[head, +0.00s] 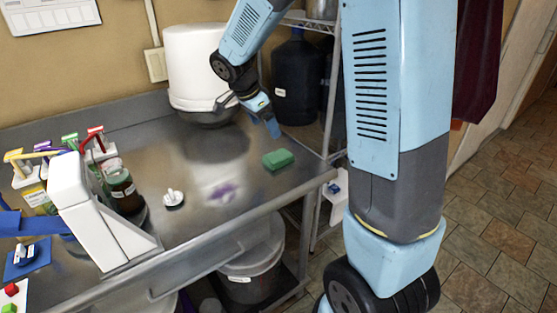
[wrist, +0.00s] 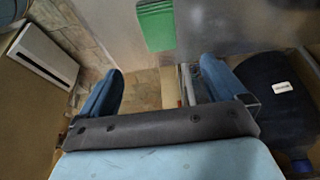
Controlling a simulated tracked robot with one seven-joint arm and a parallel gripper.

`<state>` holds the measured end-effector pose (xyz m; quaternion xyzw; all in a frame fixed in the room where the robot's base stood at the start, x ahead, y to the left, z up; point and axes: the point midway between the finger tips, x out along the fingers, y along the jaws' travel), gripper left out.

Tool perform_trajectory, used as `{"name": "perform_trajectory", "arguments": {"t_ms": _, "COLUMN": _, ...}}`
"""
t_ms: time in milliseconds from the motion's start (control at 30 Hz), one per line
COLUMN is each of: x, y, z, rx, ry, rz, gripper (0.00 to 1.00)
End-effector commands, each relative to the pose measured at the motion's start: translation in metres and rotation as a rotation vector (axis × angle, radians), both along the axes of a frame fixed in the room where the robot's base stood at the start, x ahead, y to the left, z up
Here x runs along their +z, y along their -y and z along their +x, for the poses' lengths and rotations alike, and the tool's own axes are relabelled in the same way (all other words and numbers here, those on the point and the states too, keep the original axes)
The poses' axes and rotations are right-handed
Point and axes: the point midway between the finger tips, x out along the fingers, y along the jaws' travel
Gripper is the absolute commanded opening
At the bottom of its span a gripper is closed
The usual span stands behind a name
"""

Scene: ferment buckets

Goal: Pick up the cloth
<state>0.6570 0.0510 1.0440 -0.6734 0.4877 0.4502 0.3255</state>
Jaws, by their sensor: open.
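The green cloth (head: 278,159), a small folded block, lies on the steel table near its right end. In the wrist view the cloth (wrist: 156,25) shows at the top, with a ribbed surface, beyond the fingertips. My gripper (head: 272,128) hangs just behind and above the cloth in the head view, pointing down, apart from it. In the wrist view the two blue fingers of my gripper (wrist: 163,80) are spread wide with nothing between them.
A white bucket (head: 192,65) stands on a dark bowl behind. A dark jug (head: 297,82) stands on the wire rack at right. A white knobbed item (head: 173,198), a purple stain (head: 222,192) and a white caddy (head: 90,215) are to the left. Bare steel surrounds the cloth.

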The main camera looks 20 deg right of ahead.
Motion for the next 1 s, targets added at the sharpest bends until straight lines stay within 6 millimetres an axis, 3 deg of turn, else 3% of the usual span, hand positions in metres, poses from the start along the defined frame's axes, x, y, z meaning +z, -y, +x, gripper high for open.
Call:
{"name": "perform_trajectory", "arguments": {"t_ms": 400, "x": -0.062, "y": 0.024, "z": 0.007, "rx": -0.002, "ry": -0.003, "rz": -0.002, "gripper": 0.98}}
{"name": "perform_trajectory", "arguments": {"t_ms": 733, "x": -0.083, "y": 0.031, "z": 0.01, "rx": -0.002, "ry": -0.001, "rz": 0.0, "gripper": 0.98}}
{"name": "perform_trajectory", "arguments": {"t_ms": 1000, "x": -0.117, "y": 0.041, "z": 0.012, "rx": -0.004, "ry": -0.003, "rz": 0.0, "gripper": 0.98}}
